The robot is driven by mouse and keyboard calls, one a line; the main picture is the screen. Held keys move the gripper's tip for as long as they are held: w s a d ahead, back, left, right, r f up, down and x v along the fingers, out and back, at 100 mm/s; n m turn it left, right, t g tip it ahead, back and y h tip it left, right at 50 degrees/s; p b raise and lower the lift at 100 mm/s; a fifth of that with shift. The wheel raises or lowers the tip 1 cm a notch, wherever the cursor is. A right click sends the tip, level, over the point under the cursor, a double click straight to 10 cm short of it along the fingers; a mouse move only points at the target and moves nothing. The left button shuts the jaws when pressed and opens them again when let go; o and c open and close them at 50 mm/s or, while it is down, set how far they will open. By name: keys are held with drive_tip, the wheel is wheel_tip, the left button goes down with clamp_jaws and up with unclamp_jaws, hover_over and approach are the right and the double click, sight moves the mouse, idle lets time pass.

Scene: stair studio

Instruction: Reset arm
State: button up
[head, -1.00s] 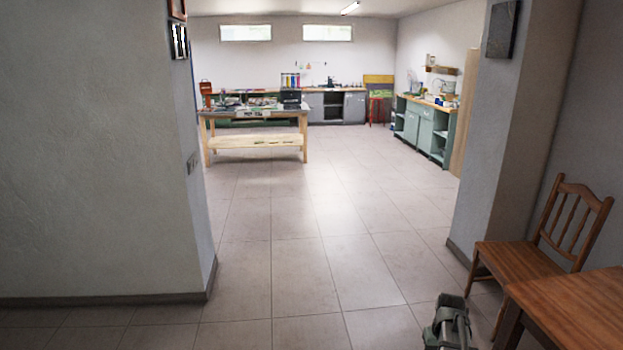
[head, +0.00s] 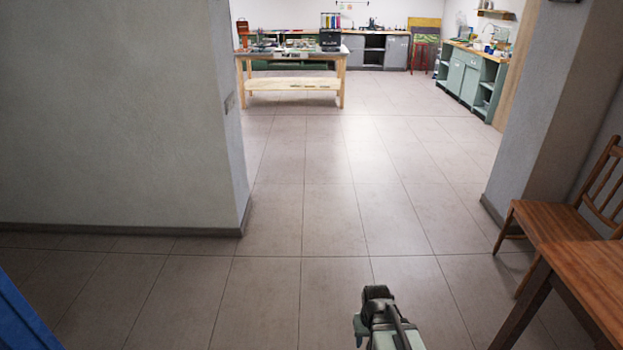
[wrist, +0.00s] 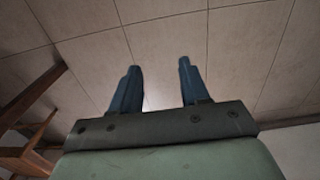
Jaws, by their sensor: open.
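My gripper shows in the wrist view (wrist: 157,85) with its two blue-grey fingers apart. It is open and nothing is between the fingers; only floor tiles show beyond them. In the head view part of my arm shows at the bottom, right of the middle, above bare floor. The fingers cannot be made out in the head view.
A wooden chair (head: 560,222) and a wooden table (head: 590,285) stand close at the right. A wall (head: 110,120) fills the left, and a pillar (head: 555,100) stands at the right. Open tiled floor (head: 330,215) leads to a workbench (head: 292,83). A blue thing (head: 22,318) is at the lower left.

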drive_tip(key=s+f+g, duration=0.3)
drive_tip(key=s+f, duration=0.7)
drive_tip(key=s, duration=0.4)
drive_tip(key=s+f+g, duration=0.3)
drive_tip(key=s+f, duration=0.7)
drive_tip(key=s, duration=0.5)
drive_tip(key=shift+s+d+g, duration=0.2)
drive_tip(key=shift+g, duration=0.2)
idle(0.5)
